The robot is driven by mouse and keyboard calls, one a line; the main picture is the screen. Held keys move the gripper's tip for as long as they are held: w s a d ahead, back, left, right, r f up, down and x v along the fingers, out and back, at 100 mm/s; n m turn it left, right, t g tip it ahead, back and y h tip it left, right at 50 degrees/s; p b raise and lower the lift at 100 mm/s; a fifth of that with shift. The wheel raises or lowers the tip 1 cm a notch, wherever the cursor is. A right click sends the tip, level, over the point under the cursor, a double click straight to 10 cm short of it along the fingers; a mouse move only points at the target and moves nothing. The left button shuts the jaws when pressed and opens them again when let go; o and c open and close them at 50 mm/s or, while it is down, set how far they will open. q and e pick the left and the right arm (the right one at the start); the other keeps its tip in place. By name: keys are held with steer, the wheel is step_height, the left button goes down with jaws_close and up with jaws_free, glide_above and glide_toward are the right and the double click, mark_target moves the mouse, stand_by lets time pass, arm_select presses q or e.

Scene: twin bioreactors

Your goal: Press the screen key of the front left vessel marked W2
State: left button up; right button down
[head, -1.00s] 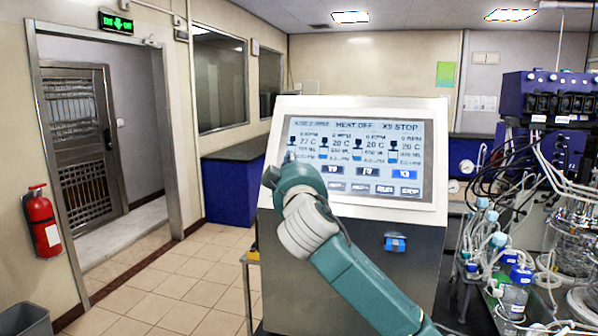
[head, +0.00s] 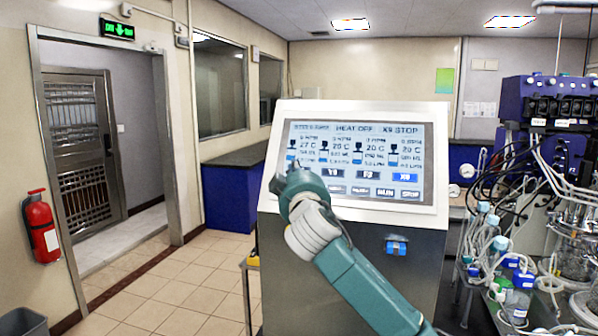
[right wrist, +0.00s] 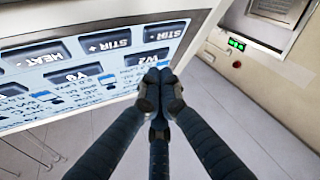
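The control panel's touch screen (head: 360,155) is lit and shows vessel icons with readings above rows of keys. In the right wrist view the screen appears rotated, and the key marked W2 (right wrist: 153,57) shows just beyond my fingertips. My right gripper (head: 292,166) is at the screen's lower left in the head view, covering that corner. In the right wrist view its fingers (right wrist: 158,84) are closed together with nothing between them. The tips overlap the W2 key's lower edge in the picture; I cannot tell whether they touch it. My left gripper is not in view.
A Y9 key (right wrist: 68,78) is beside W2, with STR - (right wrist: 165,32) and STR + (right wrist: 110,41) in the neighbouring row. A blue button (head: 397,246) sits on the cabinet front. Bottles and tubing (head: 500,260) crowd the right. The tiled floor at left is open.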

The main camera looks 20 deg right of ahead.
steer(key=shift+w+d+f, duration=0.1)
stand_by(0.8)
steer(key=shift+w+d+f, duration=0.1)
steer(key=shift+w+d, duration=0.05)
steer(key=shift+w, duration=0.1)
steer(key=shift+w+d+f+b, duration=0.2)
steer(key=shift+w+b, duration=0.05)
steer(key=shift+b, duration=0.05)
stand_by(0.7)
stand_by(0.3)
steer(key=shift+s+a+r, duration=0.4)
steer(key=shift+s, duration=0.2)
steer(key=s+a+r+p, duration=0.1)
steer(key=s+a+r, duration=0.1)
steer(key=s, duration=0.1)
steer(key=shift+s+a+r+p, duration=0.2)
steer(key=shift+s+r+p, duration=0.05)
steer(key=shift+p, duration=0.15)
